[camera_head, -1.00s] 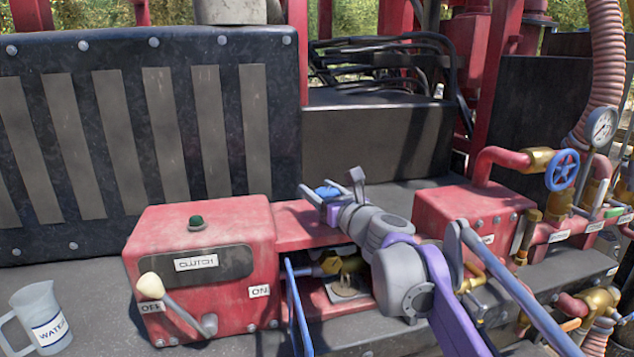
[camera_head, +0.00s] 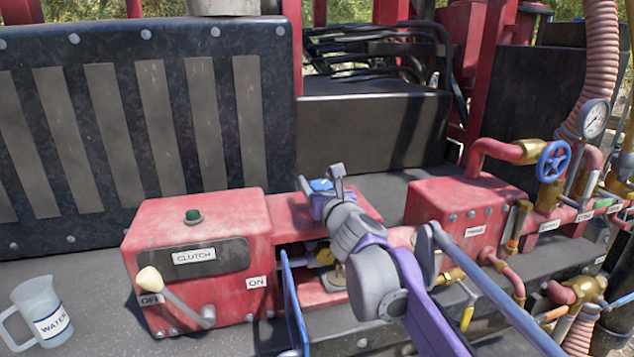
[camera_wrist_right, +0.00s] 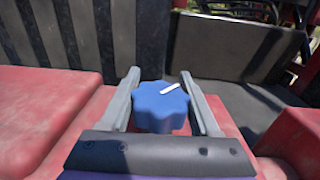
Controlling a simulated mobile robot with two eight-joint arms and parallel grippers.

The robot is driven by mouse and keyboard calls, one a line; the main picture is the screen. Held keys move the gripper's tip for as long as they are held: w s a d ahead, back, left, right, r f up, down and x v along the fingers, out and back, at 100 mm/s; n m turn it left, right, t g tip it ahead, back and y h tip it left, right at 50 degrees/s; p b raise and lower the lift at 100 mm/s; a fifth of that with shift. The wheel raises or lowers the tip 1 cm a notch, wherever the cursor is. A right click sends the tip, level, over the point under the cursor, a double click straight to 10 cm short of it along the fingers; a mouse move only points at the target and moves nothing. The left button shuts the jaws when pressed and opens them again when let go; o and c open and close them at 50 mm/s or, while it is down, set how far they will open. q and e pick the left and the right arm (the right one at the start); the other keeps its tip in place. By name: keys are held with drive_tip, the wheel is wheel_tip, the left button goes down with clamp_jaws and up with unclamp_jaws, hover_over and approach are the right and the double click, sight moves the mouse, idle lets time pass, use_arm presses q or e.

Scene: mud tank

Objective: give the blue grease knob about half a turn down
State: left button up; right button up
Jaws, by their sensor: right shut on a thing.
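The blue grease knob (camera_wrist_right: 160,108) is a lobed blue knob with a white mark on its top, in the middle of the right wrist view. The mark points up and to the right there. In the head view a bit of the blue knob (camera_head: 321,185) shows above the red housing, between my fingers. My right gripper (camera_head: 319,189) is shut on the knob, with one grey finger on each side of it; the fingers also show in the right wrist view (camera_wrist_right: 161,100). My right wrist hides the knob's lower part. My left gripper is not in view.
A red clutch box (camera_head: 205,290) with a pale-knobbed lever (camera_head: 172,292) stands left of my wrist. A water jug (camera_head: 42,312) is at the far left. A blue valve wheel (camera_head: 553,161), pipes and a gauge (camera_head: 593,119) are at the right. A blue door (camera_head: 295,305) stands open below my wrist.

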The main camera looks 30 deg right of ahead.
drive_tip(key=o, duration=1.4)
drive_tip(key=shift+c, duration=0.2)
drive_tip(key=v, duration=1)
drive_tip(key=shift+s+b, duration=0.35)
drive_tip(key=shift+b, duration=0.05)
